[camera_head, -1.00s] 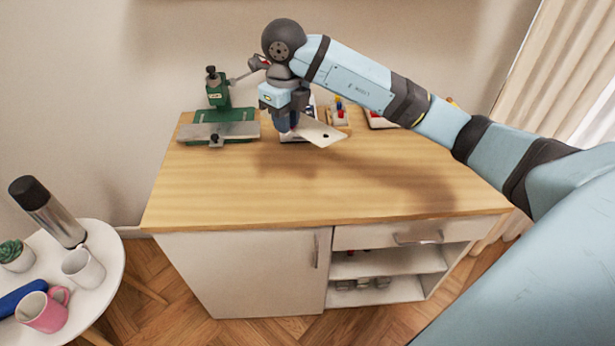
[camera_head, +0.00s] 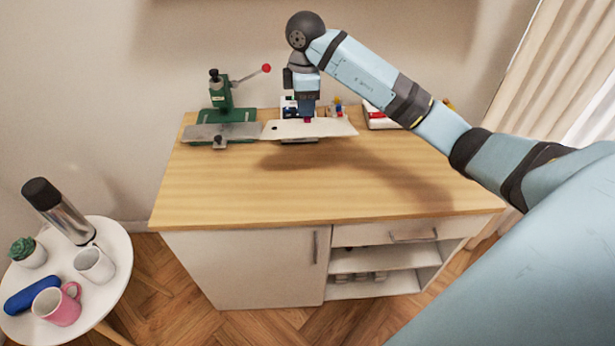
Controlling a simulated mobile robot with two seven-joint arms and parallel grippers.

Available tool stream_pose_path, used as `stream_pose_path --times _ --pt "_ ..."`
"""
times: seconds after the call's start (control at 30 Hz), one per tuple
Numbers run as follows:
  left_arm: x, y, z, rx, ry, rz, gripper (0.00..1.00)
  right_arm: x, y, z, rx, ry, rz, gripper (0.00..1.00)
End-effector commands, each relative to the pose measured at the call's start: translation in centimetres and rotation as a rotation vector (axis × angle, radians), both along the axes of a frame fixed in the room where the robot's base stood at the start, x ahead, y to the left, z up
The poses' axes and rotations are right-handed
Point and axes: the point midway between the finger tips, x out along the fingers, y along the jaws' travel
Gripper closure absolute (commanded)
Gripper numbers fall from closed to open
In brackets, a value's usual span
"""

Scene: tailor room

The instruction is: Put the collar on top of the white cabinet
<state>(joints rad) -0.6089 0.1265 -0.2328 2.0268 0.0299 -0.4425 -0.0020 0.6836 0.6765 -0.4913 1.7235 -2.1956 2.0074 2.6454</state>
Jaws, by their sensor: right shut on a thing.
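The collar (camera_head: 335,127) is a thin, flat, white piece with a wide shape. My right gripper (camera_head: 307,118) points down and is shut on the middle of it. It looks held roughly level above the back part of the wooden top, and a dark shadow lies below it. The white cabinet (camera_head: 245,265) has a light wooden top (camera_head: 310,190), a door at left, and a drawer over open shelves at right. The gripper hides part of the collar's back edge. My left gripper is not in view.
A green press (camera_head: 225,100) with a red-knobbed lever stands at the back left of the top. Small items with coloured parts (camera_head: 338,108) and a red-and-white box (camera_head: 380,117) stand behind. The front and middle are clear. A round white side table (camera_head: 110,275) holds cups and a flask.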

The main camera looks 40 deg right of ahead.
Motion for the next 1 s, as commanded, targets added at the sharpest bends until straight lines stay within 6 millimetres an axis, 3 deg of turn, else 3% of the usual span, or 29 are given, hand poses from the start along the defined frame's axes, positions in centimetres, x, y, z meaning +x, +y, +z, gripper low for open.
stream_pose_path --times 0.23,0.5,1.0 --pt "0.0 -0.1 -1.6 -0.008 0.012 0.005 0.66 -0.1 0.1 -5.9 0.004 0.008 -0.017 1.00" --pt "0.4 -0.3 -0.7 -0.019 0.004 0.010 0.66 -0.1 0.0 -12.5 0.001 0.006 -0.016 1.00" --pt "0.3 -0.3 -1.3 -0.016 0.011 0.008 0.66 -0.1 0.0 -18.4 0.001 0.004 -0.015 1.00"
